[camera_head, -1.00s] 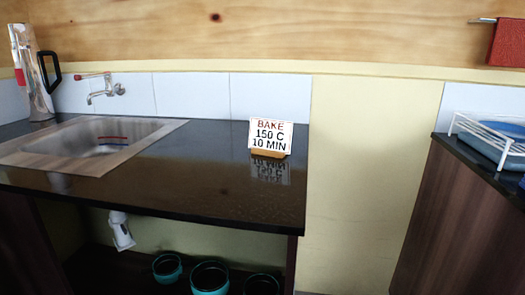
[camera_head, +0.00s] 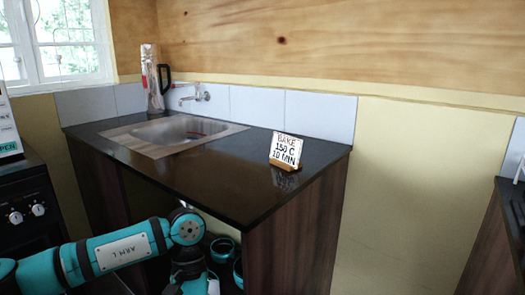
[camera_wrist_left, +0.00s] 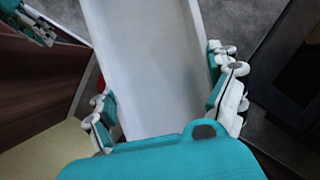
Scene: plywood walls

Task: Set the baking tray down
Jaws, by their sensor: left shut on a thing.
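The baking tray is a long pale grey tray (camera_wrist_left: 150,60) in the left wrist view, running from the gripper to the top edge. My left gripper (camera_wrist_left: 166,106) is shut on the tray, with fingers at both sides of it. In the head view my left arm comes in at the lower left and bends down in front of the counter; the tray is not visible there. A teal and white part at the top left of the wrist view may be my right gripper (camera_wrist_left: 32,22); its jaws cannot be made out.
A dark counter (camera_head: 215,175) holds a sink (camera_head: 170,131), a tap, a steel flask and a BAKE 150 C 10 MIN sign (camera_head: 286,150). Clear counter lies in front of the sign. Teal pots (camera_head: 222,250) stand below. A black stove (camera_head: 25,205) is at left, another counter at far right.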

